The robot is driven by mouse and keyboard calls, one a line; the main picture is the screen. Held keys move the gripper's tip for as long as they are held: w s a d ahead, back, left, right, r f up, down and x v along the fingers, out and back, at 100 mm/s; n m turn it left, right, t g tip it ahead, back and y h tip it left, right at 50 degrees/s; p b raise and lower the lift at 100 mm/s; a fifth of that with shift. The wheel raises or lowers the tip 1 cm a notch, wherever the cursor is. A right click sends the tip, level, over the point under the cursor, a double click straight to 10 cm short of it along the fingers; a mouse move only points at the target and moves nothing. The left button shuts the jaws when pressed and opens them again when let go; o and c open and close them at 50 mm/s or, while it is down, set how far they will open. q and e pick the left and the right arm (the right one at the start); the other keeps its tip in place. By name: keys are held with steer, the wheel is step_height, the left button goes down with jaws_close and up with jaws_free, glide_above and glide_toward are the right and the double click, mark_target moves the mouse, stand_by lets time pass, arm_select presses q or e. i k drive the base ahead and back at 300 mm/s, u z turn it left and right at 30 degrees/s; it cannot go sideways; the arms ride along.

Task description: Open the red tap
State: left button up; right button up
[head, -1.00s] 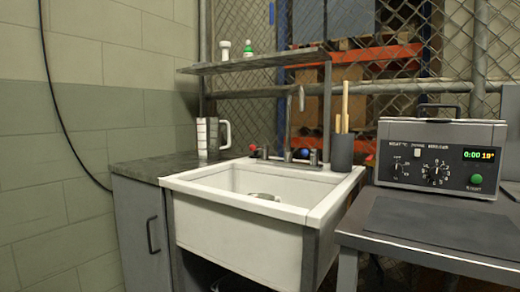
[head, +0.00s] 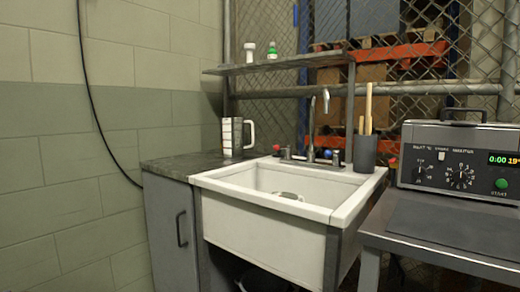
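The red tap knob (head: 277,149) is at the left end of the faucet base, behind the white sink (head: 250,193). A blue knob (head: 327,154) sits on the right side of the same base. The tall metal spout (head: 312,122) rises between them. No water stream is visible from the spout. Neither of my grippers is in the head view.
A grey counter (head: 172,166) with a white and grey jug (head: 236,138) is left of the sink. A shelf (head: 280,64) with two small bottles hangs above. A dark holder (head: 365,153) stands at the sink's right rear corner. A control box (head: 456,162) sits on the right table.

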mark_target(288, 148)
steer(key=u, duration=0.4)
steer(key=k, duration=0.5)
steer(key=u, duration=1)
steer(key=i, duration=1.25)
steer(key=z, duration=0.5)
